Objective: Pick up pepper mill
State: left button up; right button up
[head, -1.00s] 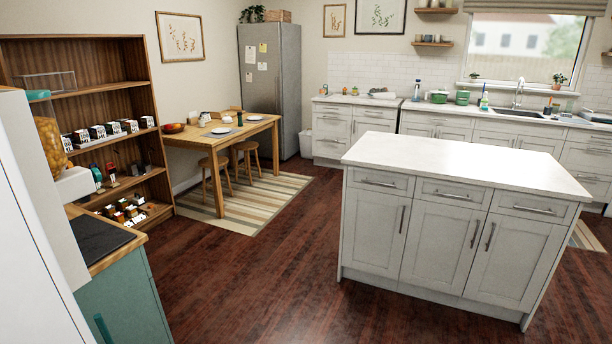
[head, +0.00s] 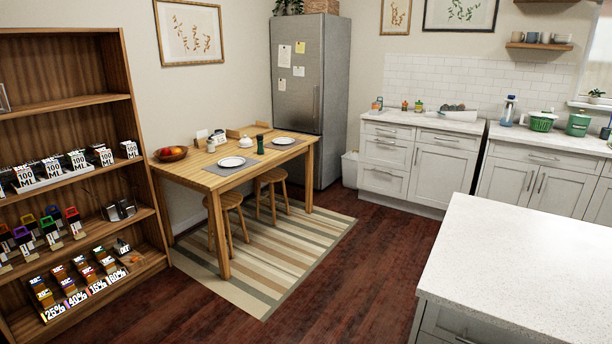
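A slim dark green upright item (head: 260,144), which looks like the pepper mill, stands on the wooden dining table (head: 204,180) in the head view. It stands between two place settings, each with a white plate (head: 231,162) on a grey mat. It is small in the view, so its details are hard to make out. Neither of my grippers shows in the view.
A fruit bowl (head: 171,153) is on the table's left end. Two stools (head: 272,178) are at the table's front side, on a striped rug (head: 285,262). A wooden shelf (head: 60,190) stands left, a white-topped island (head: 530,250) right. Dark floor (head: 340,295) between is clear.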

aim_at(260, 149)
jog(key=u, duration=0.25)
jog(key=i, duration=2.95)
jog(key=u, duration=0.25)
